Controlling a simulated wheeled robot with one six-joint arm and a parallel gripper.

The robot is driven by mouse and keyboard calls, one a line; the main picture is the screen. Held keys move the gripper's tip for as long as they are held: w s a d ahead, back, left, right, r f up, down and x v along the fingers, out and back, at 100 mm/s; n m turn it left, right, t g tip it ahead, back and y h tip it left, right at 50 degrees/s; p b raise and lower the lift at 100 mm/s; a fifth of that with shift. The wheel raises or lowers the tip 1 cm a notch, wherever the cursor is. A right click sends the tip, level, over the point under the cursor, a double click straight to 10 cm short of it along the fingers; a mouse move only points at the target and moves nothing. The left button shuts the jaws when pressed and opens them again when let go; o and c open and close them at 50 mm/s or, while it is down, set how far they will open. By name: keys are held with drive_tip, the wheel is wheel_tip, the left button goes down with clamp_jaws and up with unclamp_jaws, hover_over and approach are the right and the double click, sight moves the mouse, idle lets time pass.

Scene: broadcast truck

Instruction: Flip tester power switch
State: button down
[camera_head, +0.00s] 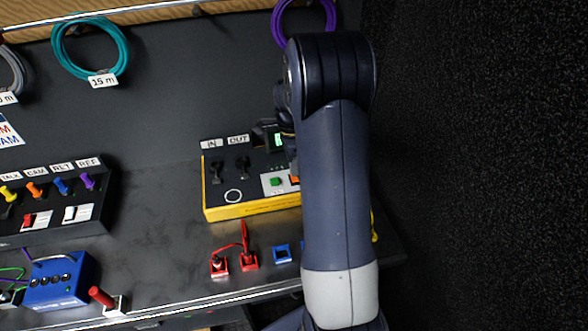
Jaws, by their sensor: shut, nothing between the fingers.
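The tester (222,200) is a yellow-edged box with a dark top, standing on the dark bench. It has two black connectors under IN and OUT labels, a small green display (278,141) and a green button (276,182). An orange part, possibly the power switch (295,179), shows at the edge of my arm. My arm hides the tester's right side. My gripper (287,128) is shut and empty, mostly hidden behind my arm over the tester's back right part. I cannot tell whether it touches the tester.
A panel of coloured plugs (50,197) and a blue box (60,281) stand at left. A red-handled lever (102,297), red connectors (220,264) and a blue socket (282,253) line the front. Teal cable (122,50) and purple cable (331,14) hang behind. A dark wall is close at right.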

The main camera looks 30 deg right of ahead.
drive_tip(key=shift+s+f, duration=0.15)
drive_tip(key=shift+f, duration=0.75)
